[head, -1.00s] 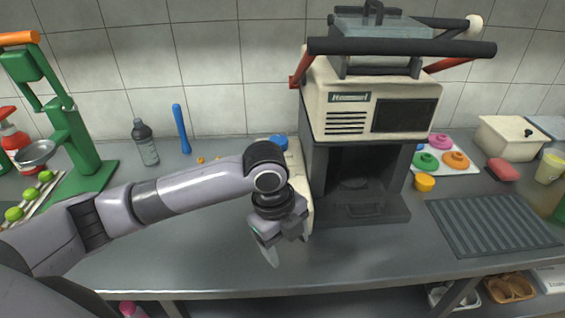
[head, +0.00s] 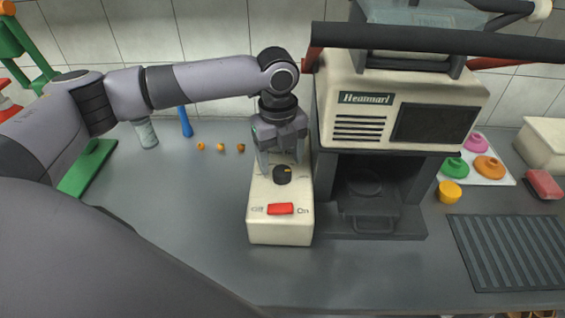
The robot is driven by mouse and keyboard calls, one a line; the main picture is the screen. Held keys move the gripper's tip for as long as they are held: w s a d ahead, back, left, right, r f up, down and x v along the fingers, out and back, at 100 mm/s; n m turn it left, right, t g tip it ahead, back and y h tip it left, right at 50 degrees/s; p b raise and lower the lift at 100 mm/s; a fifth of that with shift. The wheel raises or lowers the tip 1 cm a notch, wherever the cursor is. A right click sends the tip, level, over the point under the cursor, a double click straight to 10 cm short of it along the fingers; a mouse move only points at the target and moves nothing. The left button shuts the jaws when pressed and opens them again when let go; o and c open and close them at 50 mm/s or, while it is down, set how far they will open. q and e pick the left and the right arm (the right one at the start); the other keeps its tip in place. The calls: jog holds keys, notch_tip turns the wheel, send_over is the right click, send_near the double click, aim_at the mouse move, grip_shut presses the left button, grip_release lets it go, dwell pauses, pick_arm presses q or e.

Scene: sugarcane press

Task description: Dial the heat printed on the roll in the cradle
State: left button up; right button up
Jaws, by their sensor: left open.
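A cream control box (head: 281,232) stands on the counter, left of the press. On its top are a black dial (head: 282,175) with a yellow mark and, nearer the front, a red switch (head: 280,209) between the words Off and On. My left gripper (head: 280,158) points down over the box, open, its fingers at or just above the dial; I cannot tell if they touch it. The press (head: 408,95) is cream with a dark screen and a dark bay below. I cannot make out a roll or a printed heat value. My right gripper is not in view.
Several small orange pieces (head: 221,147) lie left of the box, near a bottle (head: 146,133) and a blue stick (head: 185,121). A yellow piece (head: 450,191) and a ridged dark mat (head: 510,250) lie right of the press.

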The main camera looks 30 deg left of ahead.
aim_at(281, 170)
pick_arm(q)
jog(key=shift+w+f, duration=0.1)
jog(key=shift+f, duration=1.45)
jog(key=c, duration=1.1)
jog(key=shift+o, duration=0.2)
